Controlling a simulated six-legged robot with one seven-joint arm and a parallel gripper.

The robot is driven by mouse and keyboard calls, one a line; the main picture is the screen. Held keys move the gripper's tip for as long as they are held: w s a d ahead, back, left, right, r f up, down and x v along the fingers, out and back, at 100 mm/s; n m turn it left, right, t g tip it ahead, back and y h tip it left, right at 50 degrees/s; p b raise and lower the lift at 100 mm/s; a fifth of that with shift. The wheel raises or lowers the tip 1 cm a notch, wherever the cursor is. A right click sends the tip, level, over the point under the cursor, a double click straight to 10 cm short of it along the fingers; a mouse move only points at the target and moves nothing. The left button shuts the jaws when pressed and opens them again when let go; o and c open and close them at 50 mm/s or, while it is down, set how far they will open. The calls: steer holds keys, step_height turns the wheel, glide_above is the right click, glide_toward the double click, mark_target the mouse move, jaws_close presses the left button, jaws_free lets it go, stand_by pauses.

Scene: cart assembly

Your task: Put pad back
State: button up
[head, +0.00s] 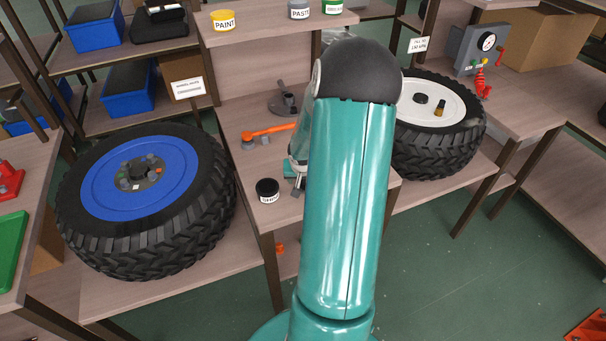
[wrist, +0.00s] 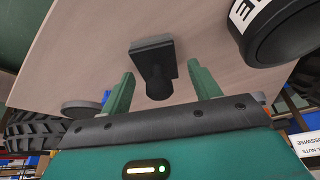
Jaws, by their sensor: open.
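A dark pad (wrist: 152,52), a flat block with a rounded knob, rests on the wooden bench top in the wrist view. My gripper (wrist: 161,74) is open, with its two green fingers on either side of the pad's knob and a gap showing at each side. In the head view my gripper is mostly hidden behind my teal arm, low over the middle bench. I cannot make out the pad clearly there.
A black-lidded jar (head: 267,190) stands close by; it also shows in the wrist view (wrist: 285,32). An orange-handled tool (head: 268,131) and a dark stand (head: 284,103) lie farther back. A blue-rimmed wheel (head: 140,178) is left, a white-rimmed wheel (head: 430,102) right.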

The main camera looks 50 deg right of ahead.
steer(key=v, duration=1.2)
steer(key=w+a+r+n, duration=0.3)
steer(key=a+r, duration=0.4)
steer(key=a, duration=0.4)
steer(key=s+a+r+n+t+y, duration=0.1)
steer(key=s+a+r+n, duration=0.1)
steer(key=a, duration=0.7)
steer(key=s+a+r+n+t+y, duration=0.1)
steer(key=s+a+r+n, duration=0.2)
steer(key=a, duration=0.6)
steer(key=s+a+r+n+y, duration=0.1)
steer(key=s+a+r+n, duration=0.1)
steer(key=a+r, duration=0.4)
steer(key=s+a, duration=0.1)
steer(key=a, duration=0.2)
steer(key=shift+n+t+y, duration=0.3)
steer(key=shift+t, duration=0.1)
